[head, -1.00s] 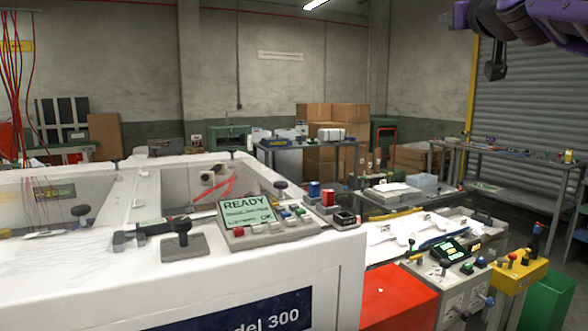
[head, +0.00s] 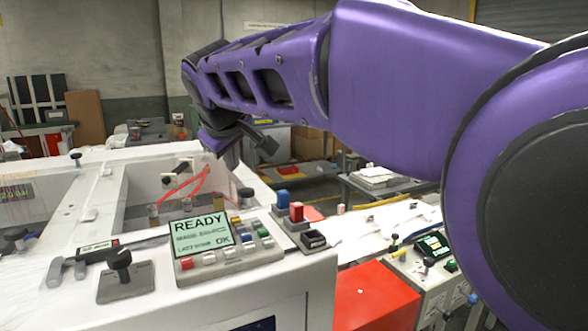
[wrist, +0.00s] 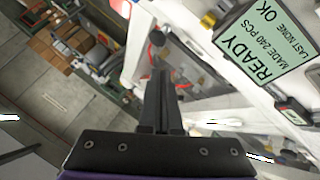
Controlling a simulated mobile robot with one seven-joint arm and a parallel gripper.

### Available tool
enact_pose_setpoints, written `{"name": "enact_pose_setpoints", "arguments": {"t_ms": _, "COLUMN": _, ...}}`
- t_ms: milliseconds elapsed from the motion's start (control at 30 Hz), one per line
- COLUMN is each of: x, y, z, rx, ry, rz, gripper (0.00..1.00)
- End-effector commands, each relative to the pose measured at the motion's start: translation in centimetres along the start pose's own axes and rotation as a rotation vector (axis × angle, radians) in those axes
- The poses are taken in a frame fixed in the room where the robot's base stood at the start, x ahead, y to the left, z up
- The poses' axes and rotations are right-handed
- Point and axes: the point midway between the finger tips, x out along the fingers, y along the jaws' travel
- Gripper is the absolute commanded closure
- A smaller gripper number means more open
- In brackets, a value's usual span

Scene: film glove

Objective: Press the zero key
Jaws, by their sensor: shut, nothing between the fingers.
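The grey control panel (head: 184,278) lies on the white machine top in the head view. It has a screen (head: 200,234) reading READY and several red, white, yellow, green and blue keys (head: 232,253). Key labels are too small to read, so I cannot tell which is the zero key. In the wrist view the panel's screen (wrist: 266,40) is at the upper right, with a few keys at the top edge. My gripper (wrist: 160,74) is shut and empty, above the machine and apart from the panel. In the head view my arm partly hides its end.
A black knob lever (head: 120,262) and a small gauge (head: 95,250) stand left of the panel. Blue and red buttons (head: 296,212) and a small black box (head: 314,240) stand to its right. The machine has open wells (head: 160,215) behind. A red box (head: 372,300) is lower right.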

Motion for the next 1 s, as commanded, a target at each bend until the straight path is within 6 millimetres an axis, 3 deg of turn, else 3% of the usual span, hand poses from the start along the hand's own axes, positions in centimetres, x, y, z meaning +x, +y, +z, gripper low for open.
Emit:
{"name": "enact_pose_setpoints", "arguments": {"t_ms": 567, "x": 0.1, "y": -0.5, "z": 0.2, "rx": -0.006, "ry": -0.001, "rz": 0.002, "gripper": 1.0}}
{"name": "enact_pose_setpoints", "arguments": {"t_ms": 1000, "x": 4.2, "y": -3.4, "z": 3.1, "rx": -0.006, "ry": 0.001, "rz": 0.002, "gripper": 1.0}}
